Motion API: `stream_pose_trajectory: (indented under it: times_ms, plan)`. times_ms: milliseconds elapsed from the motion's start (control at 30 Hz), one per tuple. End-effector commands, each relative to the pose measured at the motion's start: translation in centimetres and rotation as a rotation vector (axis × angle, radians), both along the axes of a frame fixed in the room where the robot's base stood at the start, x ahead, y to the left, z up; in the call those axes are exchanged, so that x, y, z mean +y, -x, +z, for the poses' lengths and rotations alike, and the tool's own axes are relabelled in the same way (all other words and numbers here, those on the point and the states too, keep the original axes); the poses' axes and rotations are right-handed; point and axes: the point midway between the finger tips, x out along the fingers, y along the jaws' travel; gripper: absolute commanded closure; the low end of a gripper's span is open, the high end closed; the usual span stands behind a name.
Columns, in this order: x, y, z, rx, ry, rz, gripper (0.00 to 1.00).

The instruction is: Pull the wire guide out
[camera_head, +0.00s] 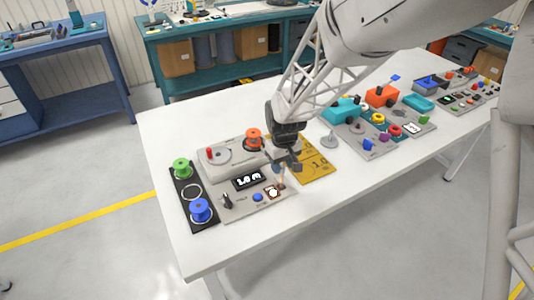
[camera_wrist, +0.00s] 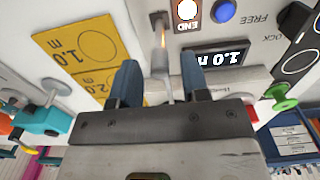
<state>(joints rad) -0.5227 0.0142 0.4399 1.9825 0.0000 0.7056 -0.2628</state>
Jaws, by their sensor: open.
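The wire guide appears to be the slim pale rod (camera_wrist: 163,62) running from a small grey bracket (camera_wrist: 158,18) in the wrist view. It has an orange tint along part of its length. My gripper (camera_wrist: 160,78) is open, with one blue-grey finger on each side of the rod and a visible gap to both. In the head view my gripper (camera_head: 286,160) points down over the front right of the grey cable device (camera_head: 237,206); the guide is small and partly hidden there. The device's display (camera_head: 249,180) reads 1.0 m, and the END button (camera_wrist: 187,9) glows.
A blue button (camera_head: 258,197) and a dark lever (camera_head: 226,201) sit close by. A yellow marked plate (camera_head: 316,166) lies right. The white table's front right is clear.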

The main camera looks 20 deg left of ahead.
Motion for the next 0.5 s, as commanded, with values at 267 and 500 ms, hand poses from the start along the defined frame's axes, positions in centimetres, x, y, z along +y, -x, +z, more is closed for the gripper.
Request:
stream_pose_trajectory:
  times_ms: [267, 500]
  plan:
    - [0.0, 0.0, 3.6, -0.003, -0.001, 0.0, 0.58]
    - [0.0, 0.0, 5.5, 0.0, 0.0, 0.0, 0.58]
